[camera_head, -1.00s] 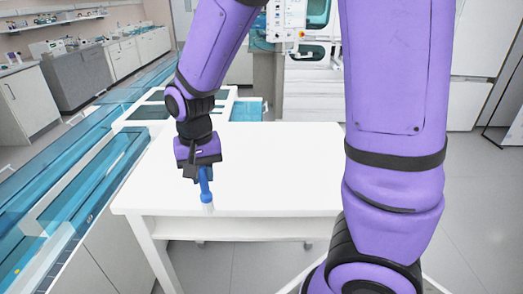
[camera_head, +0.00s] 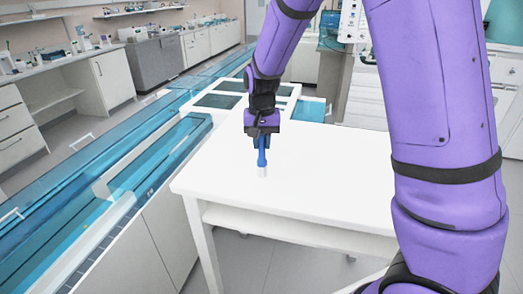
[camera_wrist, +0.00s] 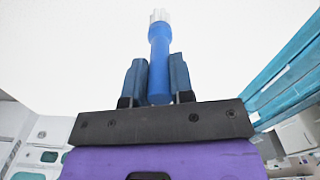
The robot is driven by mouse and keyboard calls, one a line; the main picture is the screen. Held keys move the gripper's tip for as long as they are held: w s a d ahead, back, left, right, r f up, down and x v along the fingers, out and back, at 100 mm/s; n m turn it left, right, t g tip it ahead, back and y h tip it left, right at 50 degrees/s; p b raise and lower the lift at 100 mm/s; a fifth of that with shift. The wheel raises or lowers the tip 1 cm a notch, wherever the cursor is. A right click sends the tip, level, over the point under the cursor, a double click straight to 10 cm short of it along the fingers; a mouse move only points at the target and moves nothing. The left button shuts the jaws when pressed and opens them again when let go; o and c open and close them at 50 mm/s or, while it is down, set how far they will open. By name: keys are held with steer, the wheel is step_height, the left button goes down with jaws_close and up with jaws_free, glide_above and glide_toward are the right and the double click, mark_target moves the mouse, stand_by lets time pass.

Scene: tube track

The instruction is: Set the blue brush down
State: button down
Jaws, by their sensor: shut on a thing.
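The blue brush (camera_head: 262,158) has a blue handle and a pale bristle tip that points downward. My gripper (camera_head: 261,143) is shut on its handle, above the left part of the white table (camera_head: 330,165). In the wrist view, the brush (camera_wrist: 160,62) stands out between the two dark blue fingers of my gripper (camera_wrist: 158,80), with its whitish bristles at the far end. I cannot tell whether the bristle tip touches the table top.
The white table top is bare around the brush, with free room to the right. A track with blue transparent covers (camera_head: 110,190) runs along the table's left side. Grey and white cabinets (camera_head: 155,65) stand at the back left.

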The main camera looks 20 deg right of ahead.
mark_target(261, 151)
steer(key=shift+w+f, duration=0.15)
steer(key=shift+w, duration=0.3)
steer(key=shift+f, duration=1.8)
steer(key=c, duration=1)
jaws_free()
step_height(261, 151, up, 12)
steer(key=shift+s+r, duration=0.1)
steer(key=shift+r, duration=0.15)
